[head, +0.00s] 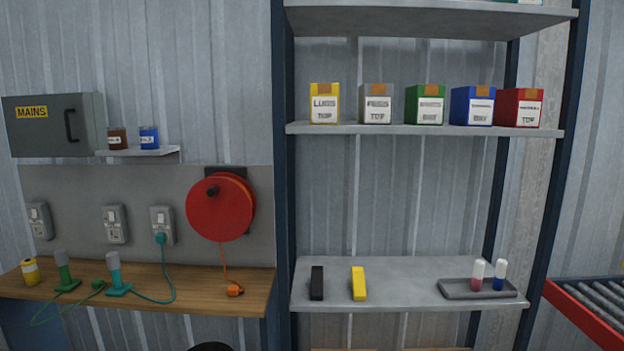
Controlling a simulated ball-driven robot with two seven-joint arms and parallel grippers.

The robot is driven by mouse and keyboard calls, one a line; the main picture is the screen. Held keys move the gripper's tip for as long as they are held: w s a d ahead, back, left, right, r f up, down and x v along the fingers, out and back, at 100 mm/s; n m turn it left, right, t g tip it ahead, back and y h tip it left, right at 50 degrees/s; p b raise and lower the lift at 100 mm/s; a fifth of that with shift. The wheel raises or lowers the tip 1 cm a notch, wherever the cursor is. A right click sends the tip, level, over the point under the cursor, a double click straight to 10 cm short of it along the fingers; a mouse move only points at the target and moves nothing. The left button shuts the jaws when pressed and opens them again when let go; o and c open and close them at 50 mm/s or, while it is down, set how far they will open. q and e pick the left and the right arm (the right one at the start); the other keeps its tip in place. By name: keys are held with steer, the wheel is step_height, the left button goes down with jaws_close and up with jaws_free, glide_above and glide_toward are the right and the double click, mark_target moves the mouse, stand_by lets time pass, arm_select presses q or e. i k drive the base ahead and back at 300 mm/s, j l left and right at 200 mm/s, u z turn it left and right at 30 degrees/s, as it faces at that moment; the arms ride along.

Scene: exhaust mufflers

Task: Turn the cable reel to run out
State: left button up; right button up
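The cable reel (216,210) is a red disc mounted on the wall panel above the wooden bench. A dark crank knob (212,191) sticks out from its face, at the upper part. An orange cable (223,262) hangs down from the reel to an orange plug (235,290) lying near the bench's front edge. Neither of my grippers shows in the head view, so I cannot see where they are or whether they hold anything.
The wooden bench (190,284) holds a yellow can (31,271) and two plug-like items on green and teal cables. Wall sockets (115,224) sit left of the reel. A metal shelf unit (425,130) with several boxes stands close on its right. Rollers (600,305) show far right.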

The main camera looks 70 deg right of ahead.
mark_target(220, 208)
steer(key=z, duration=1.75)
steer(key=i+l+z, duration=0.1)
steer(key=i, duration=0.35)
